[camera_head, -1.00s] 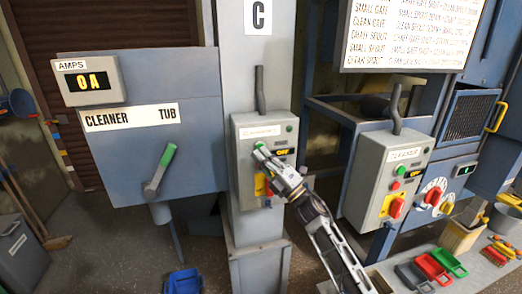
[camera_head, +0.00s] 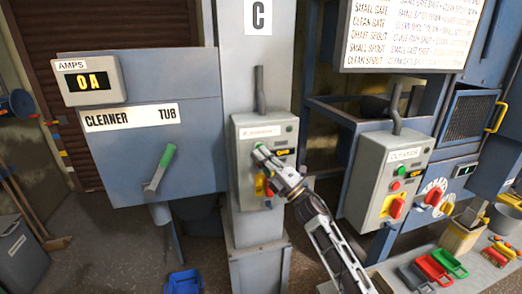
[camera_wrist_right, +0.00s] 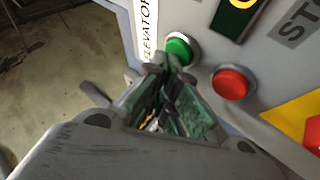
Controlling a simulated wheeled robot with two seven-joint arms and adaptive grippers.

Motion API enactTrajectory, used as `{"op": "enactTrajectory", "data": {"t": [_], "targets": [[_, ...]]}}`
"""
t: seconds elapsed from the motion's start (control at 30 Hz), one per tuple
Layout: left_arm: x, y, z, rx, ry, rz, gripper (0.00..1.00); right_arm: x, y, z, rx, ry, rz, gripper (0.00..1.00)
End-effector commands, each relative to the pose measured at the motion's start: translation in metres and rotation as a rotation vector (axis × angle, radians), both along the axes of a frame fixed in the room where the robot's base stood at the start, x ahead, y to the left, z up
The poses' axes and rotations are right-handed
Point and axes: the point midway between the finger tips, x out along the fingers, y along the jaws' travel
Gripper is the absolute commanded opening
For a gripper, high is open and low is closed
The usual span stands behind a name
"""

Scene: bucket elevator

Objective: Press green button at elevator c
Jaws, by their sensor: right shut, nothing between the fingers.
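The elevator control box (camera_head: 247,132) is a grey box on the column under the "C" sign (camera_head: 258,16). In the right wrist view its green button (camera_wrist_right: 180,47) sits above and left of a red button (camera_wrist_right: 233,84). My right gripper (camera_head: 262,152) is shut and empty, its tips at the green button; it also shows in the right wrist view (camera_wrist_right: 170,70). The tips are right below the green button there, and I cannot tell whether they touch it. In the head view the gripper largely hides the buttons. My left gripper is not in view.
The Cleaner Tub panel (camera_head: 135,155) with a green-handled lever (camera_head: 160,168) stands left of the column. The Cleaner control box (camera_head: 388,180) is to the right. A bench (camera_head: 385,272) with red and green trays is at lower right.

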Motion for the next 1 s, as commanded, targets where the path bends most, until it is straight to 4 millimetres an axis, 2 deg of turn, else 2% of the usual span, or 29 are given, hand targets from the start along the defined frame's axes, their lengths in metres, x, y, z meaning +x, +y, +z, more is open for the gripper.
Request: {"op": "enactTrajectory", "data": {"t": [0.33, 1.0], "targets": [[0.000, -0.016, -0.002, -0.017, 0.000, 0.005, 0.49, 0.003, 0.001, 0.000, 0.000, 0.000, 0.000, 0.00], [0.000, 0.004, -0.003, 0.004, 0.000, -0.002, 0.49, 0.005, 0.001, 0.000, 0.000, 0.001, -0.001, 0.00]]}}
